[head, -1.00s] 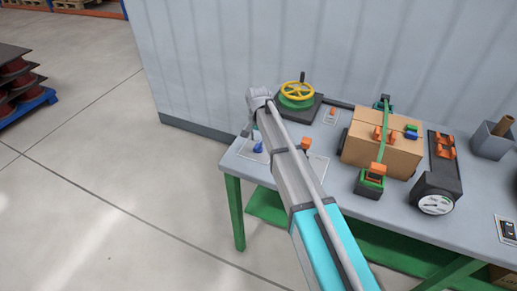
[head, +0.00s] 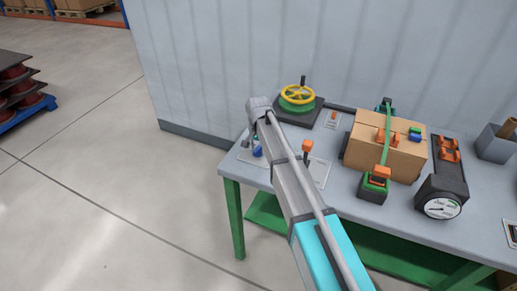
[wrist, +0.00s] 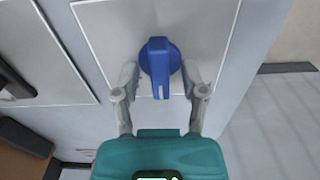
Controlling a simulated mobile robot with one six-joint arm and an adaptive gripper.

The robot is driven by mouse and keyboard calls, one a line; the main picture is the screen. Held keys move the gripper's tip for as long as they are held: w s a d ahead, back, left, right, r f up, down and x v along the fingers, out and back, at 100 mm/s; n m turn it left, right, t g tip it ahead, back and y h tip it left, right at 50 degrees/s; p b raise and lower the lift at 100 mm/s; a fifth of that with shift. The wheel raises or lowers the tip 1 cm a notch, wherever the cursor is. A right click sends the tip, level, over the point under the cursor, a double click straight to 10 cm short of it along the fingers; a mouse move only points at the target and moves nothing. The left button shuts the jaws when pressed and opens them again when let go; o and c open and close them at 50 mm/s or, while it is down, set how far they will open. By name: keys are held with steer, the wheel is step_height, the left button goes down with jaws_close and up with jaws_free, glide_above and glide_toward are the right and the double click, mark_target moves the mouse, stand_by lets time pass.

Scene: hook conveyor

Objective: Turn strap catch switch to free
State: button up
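A blue rotary knob (wrist: 160,60) with a raised grip bar sits on a pale plate in the wrist view. I take it as the strap catch switch, though no label can be read. The bar's narrow end, with a white mark, points toward my gripper's body. My gripper (wrist: 160,71) is open, with one fingertip on each side of the knob. Whether the tips touch it cannot be told. In the head view the knob (head: 257,151) is partly hidden by my arm at the table's left end. A cardboard box (head: 362,151) with a green strap over it stands farther right.
The grey table (head: 335,200) holds a yellow handwheel (head: 297,94) behind my arm and an orange-topped lever (head: 306,147) on a plate close to its right. A round gauge (head: 442,208) stands right of the box.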

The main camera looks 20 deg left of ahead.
jaws_close()
steer(key=shift+s+d, duration=0.1)
steer(key=shift+d, duration=0.1)
steer(key=shift+a, duration=0.15)
steer(key=shift+n, duration=0.4)
steer(key=n, duration=0.2)
steer(key=shift+n, duration=0.3)
steer(key=n, duration=0.5)
steer(key=shift+n, duration=0.4)
